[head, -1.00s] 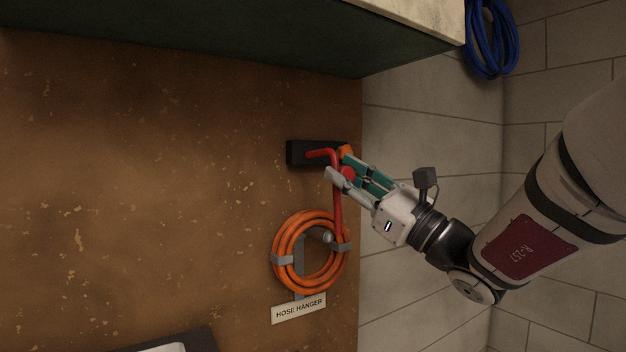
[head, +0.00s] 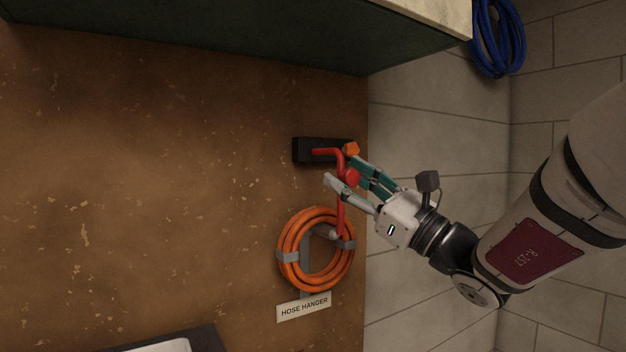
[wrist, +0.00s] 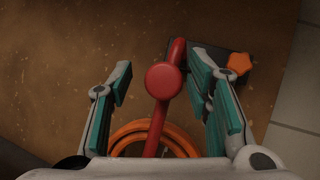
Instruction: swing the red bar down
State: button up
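The red bar (head: 341,212) is mounted on a black bracket (head: 303,151) on the brown panel. It bends near the bracket and hangs downward in the head view, its lower end over the coiled orange hose. A round red knob (head: 352,177) sits on the bar; in the wrist view the knob (wrist: 163,80) covers part of the bar (wrist: 157,124). My gripper (head: 343,170) is open, with fingers apart on both sides of the bar. In the wrist view my gripper (wrist: 160,80) shows clear gaps beside the knob, the right finger being nearer.
An orange star-shaped knob (head: 351,149) is at the bracket's right end, close to my teal finger. The orange hose (head: 287,262) hangs above a HOSE HANGER label (head: 303,306). A dark green cabinet (head: 220,35) overhangs above. A blue coil (head: 484,45) hangs upper right.

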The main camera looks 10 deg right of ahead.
jog(key=v, duration=1.2)
dwell(0.3)
jog(key=s+a+f+n+g+y, duration=0.2)
jog(key=s+a+n+g, duration=0.15)
jog(key=a, duration=0.25)
jog(key=s+a+f+n+g+y, duration=0.1)
jog(key=s+a+n+g, duration=0.1)
jog(key=a+n+g, duration=0.25)
jog(key=s+a+f+n+g+h, duration=0.5)
jog(key=s+a+f+n+g, duration=0.45)
jog(key=s, duration=0.45)
jog(key=s+d+f+n+g+h, duration=0.2)
jog(key=s+d+f+n+h, duration=0.3)
jog(key=f, duration=0.4)
jog(key=s+d+f+n+t+h, duration=0.1)
jog(key=s+d+f+n+h, duration=0.15)
jog(key=d+h, duration=0.55)
notch_tip(320, 180, up, 22)
jog(key=t+p, duration=0.4)
jog(key=p, duration=1.5)
jog(key=shift+w+d+r+y+p, duration=0.2)
jog(key=shift+w+d+y+p, duration=0.1)
jog(key=shift+d+y+p, duration=0.1)
